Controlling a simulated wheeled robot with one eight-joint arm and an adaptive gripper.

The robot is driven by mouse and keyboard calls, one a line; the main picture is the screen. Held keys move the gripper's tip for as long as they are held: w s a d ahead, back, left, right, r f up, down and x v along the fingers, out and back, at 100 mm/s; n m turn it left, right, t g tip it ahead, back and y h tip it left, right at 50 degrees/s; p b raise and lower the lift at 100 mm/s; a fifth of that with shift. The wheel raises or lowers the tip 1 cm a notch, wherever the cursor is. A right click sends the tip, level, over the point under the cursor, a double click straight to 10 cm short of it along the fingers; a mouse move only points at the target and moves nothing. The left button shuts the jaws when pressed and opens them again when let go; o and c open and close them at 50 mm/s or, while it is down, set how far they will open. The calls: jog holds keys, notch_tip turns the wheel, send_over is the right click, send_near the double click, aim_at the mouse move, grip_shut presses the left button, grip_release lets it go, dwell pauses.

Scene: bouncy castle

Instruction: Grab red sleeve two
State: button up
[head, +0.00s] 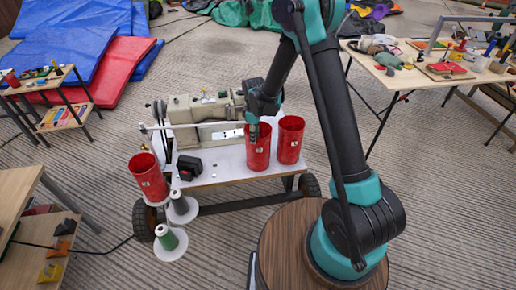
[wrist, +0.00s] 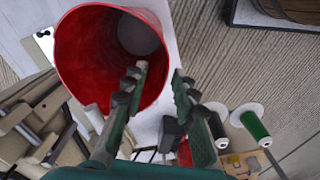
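Three red sleeves show in the head view: one at the left (head: 148,178), one in the middle (head: 260,152) and one at the right (head: 290,140). Each has a small pale label, too small to read. The middle and right sleeves stand close together on the white cart top. My gripper (head: 253,133) points down at the left rim of the middle sleeve. In the wrist view my gripper (wrist: 161,71) is open, with one finger over the mouth of a red sleeve (wrist: 80,55) and the other outside its rim. Contact cannot be told.
A beige sewing machine (head: 190,112) stands behind the sleeves on the wheeled cart (head: 225,172). A black box (head: 189,167) and thread cones (head: 181,207) are at the cart's left front. A cluttered table (head: 420,72) is at the right.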

aim_at(258, 147)
notch_tip(258, 147, down, 5)
jog(key=shift+s+a+f, duration=0.1)
jog(key=shift+s, duration=0.05)
jog(key=shift+c, duration=0.4)
grip_shut()
